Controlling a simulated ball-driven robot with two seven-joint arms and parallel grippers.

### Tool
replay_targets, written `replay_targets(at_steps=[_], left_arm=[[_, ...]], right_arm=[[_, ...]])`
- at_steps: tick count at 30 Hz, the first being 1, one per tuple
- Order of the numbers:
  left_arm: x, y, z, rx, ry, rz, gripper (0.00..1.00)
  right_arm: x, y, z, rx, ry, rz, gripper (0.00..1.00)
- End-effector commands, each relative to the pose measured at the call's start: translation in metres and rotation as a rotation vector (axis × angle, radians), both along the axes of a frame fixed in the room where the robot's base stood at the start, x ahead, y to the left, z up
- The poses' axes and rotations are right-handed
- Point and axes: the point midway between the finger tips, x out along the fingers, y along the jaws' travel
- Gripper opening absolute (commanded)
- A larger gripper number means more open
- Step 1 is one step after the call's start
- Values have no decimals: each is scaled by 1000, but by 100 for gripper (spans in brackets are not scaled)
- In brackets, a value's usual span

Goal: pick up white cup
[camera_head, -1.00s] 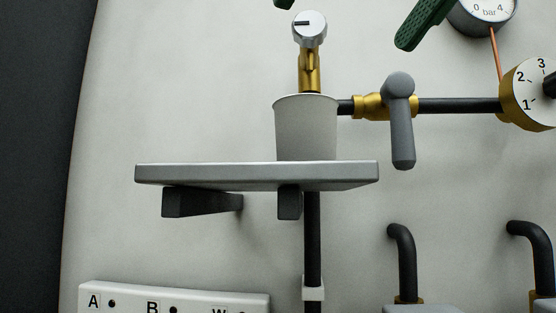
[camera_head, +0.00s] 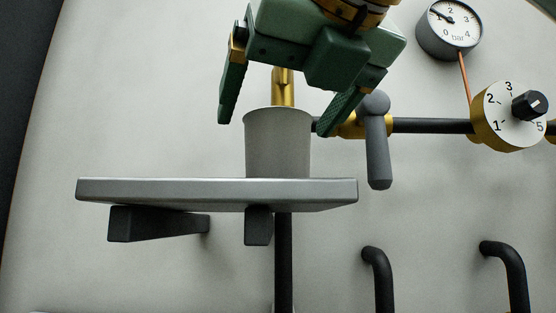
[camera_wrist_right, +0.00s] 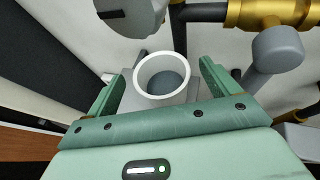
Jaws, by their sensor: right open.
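The white cup (camera_head: 278,146) stands upright on a grey shelf (camera_head: 150,190) in the head view. In the right wrist view the cup (camera_wrist_right: 162,76) shows its open rim, with a grey-blue inside, between the two fingers. My right gripper (camera_head: 284,112) is open, with its green fingers on either side of and mostly above the cup's rim; in the head view they look apart from the cup. It also shows in the right wrist view (camera_wrist_right: 160,78). My left gripper is not in view.
A brass fitting (camera_head: 283,86) rises behind the cup. A grey lever (camera_head: 377,150) on a pipe is close to the right finger. A numbered dial (camera_head: 500,117) and a pressure gauge (camera_head: 450,27) are to the right. The shelf's left part is bare.

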Motion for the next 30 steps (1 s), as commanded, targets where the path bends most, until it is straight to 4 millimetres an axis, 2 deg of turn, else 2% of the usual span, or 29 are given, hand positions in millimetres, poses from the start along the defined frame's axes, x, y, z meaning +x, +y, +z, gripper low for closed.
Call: replay_targets(at_steps=[6,14,15,20,21,30], left_arm=[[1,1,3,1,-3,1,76],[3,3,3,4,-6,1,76],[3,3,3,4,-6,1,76],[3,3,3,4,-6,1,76],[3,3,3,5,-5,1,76],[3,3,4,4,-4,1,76]], right_arm=[[30,11,-14,-1,5,1,88],[34,13,-16,0,2,1,88],[34,13,-16,0,2,1,85],[34,13,-16,0,2,1,40],[34,13,-16,0,3,1,38],[34,13,-15,0,3,1,38]])
